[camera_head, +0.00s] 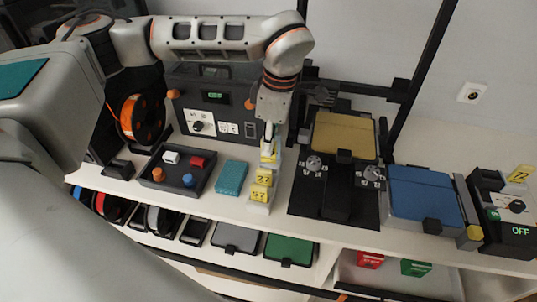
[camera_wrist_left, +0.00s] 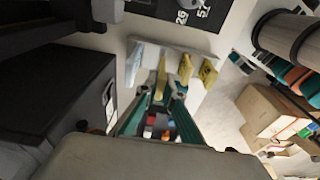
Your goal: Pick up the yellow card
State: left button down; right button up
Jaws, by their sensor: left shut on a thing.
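A white rack (camera_head: 259,209) holds upright yellow cards in a row. The front card marked 57 (camera_head: 260,192) and the card marked 27 (camera_head: 264,176) stand clear of my fingers. My left gripper (camera_head: 268,145) reaches down from above and is shut on the rearmost yellow card (camera_head: 268,157), which is partly hidden by the fingers. In the left wrist view this card (camera_wrist_left: 160,80) is between the teal-lined fingers (camera_wrist_left: 161,95), beside the other two cards (camera_wrist_left: 185,68). I cannot tell whether it is clear of the rack. My right gripper is not in view.
Left of the rack are a teal block (camera_head: 231,178) and a dark tray (camera_head: 155,184) with small coloured pieces. A black fixture with a tan plate (camera_head: 344,135) stands to the right. A dark panel box (camera_head: 212,105) stands behind. Another yellow tag (camera_head: 520,173) is at far right.

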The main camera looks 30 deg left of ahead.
pick_arm(q)
notch_tip(320, 180, up, 15)
dwell(0.3)
